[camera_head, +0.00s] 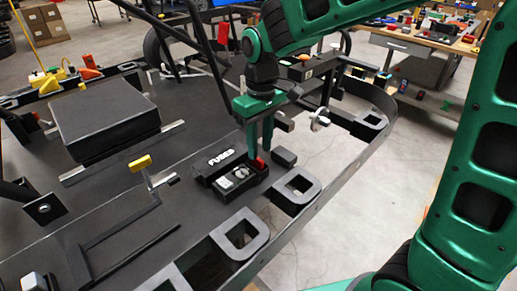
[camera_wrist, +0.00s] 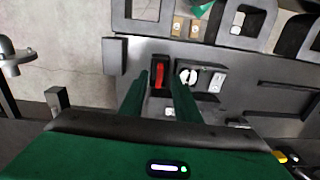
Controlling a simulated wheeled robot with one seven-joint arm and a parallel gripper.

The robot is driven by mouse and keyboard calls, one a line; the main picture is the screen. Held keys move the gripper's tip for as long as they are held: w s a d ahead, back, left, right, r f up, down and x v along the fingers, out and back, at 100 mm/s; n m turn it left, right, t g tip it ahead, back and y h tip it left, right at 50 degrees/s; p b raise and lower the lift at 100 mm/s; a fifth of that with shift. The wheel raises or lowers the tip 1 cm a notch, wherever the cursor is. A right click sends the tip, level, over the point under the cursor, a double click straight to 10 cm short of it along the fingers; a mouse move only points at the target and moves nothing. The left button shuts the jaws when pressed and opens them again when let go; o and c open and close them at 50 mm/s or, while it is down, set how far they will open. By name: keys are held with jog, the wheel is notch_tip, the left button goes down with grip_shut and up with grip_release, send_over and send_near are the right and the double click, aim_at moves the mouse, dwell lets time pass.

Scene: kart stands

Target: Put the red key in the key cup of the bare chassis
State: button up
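The red key (camera_head: 261,164) shows at the tips of my gripper (camera_head: 257,153), at the far corner of the black box marked FUSES (camera_head: 222,157) on the chassis (camera_head: 120,215). In the wrist view the red key (camera_wrist: 160,76) is upright in the picture, inside or over a dark rectangular cup (camera_wrist: 160,61) beside a round white-and-black switch (camera_wrist: 188,76). The fingers of my gripper (camera_wrist: 159,80) stand on either side of the key with a gap showing; they are open. How deep the key sits in the cup is hidden.
A small dark block (camera_head: 284,156) stands right of the fingers. Loop-shaped brackets (camera_head: 297,186) line the chassis edge. A black padded box (camera_head: 103,120) and a yellow-topped lever (camera_head: 141,164) are to the left. A workbench (camera_head: 430,38) stands behind.

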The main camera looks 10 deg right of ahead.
notch_tip(320, 180, up, 9)
dwell(0.3)
jog(key=shift+w+d+f, duration=0.1)
